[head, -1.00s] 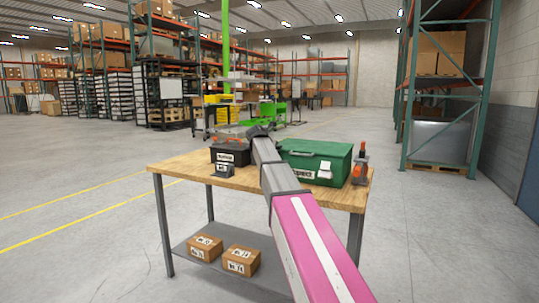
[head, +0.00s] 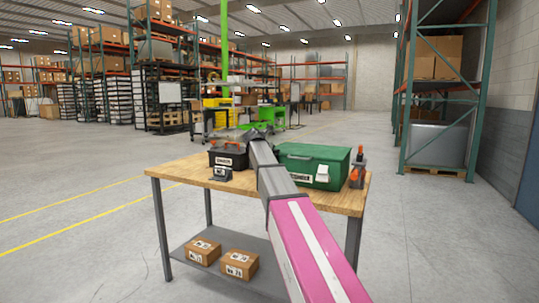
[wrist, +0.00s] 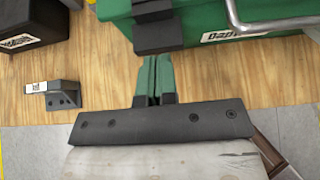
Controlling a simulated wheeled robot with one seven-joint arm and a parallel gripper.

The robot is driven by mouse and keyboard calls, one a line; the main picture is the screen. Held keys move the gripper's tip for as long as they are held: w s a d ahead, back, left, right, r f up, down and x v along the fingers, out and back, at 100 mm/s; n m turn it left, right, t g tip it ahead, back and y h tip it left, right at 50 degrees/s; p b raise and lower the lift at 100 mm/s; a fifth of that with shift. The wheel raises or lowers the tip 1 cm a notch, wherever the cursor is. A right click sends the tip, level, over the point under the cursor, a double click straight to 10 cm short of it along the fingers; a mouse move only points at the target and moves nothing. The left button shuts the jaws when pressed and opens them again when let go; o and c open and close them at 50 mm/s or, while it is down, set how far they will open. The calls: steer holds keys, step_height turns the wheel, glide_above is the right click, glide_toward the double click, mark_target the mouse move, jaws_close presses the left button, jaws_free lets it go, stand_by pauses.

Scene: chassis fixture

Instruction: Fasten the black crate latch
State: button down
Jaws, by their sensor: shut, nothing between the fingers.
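A green crate (head: 310,153) with a label stands on the wooden table; its front also shows at the top of the wrist view (wrist: 200,26). A black latch (wrist: 157,36), made of dark blocks, stands out from the crate front, left of the label. Beside it to the right is a silver bail (wrist: 237,16). My gripper (wrist: 153,62) is shut and empty, with its green fingers together. Their tips meet the latch's lower edge in the picture; I cannot tell whether they touch it. In the head view my arm hides the gripper and the latch.
A black crate (head: 227,160) and a small dark bracket (wrist: 55,96) are left of my gripper on the table (head: 190,171). An orange and dark tool (head: 358,168) stands at the right end. Cartons (head: 238,264) lie on the lower shelf. Bare wood surrounds the bracket.

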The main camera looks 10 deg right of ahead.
steer(key=v, duration=1.1)
steer(key=shift+r, duration=0.55)
steer(key=shift+s, duration=0.15)
steer(key=s+d+f+m+g+y, duration=0.15)
steer(key=s+f+m, duration=0.25)
steer(key=f, duration=0.7)
steer(key=s+f+m+g+y, duration=0.15)
steer(key=s+f+m, duration=0.3)
steer(key=f, duration=0.55)
steer(key=s+d+f+m+g, duration=0.15)
steer(key=s+f+m, duration=0.3)
steer(key=f, duration=0.65)
steer(key=s+f+m+g+y, duration=0.3)
steer(key=s+f+m, duration=1.2)
steer(key=s+f, duration=0.6)
steer(key=shift+s+f+m+g+y, duration=0.3)
steer(key=shift+f+m+g+y, duration=0.1)
steer(key=shift+g, duration=0.45)
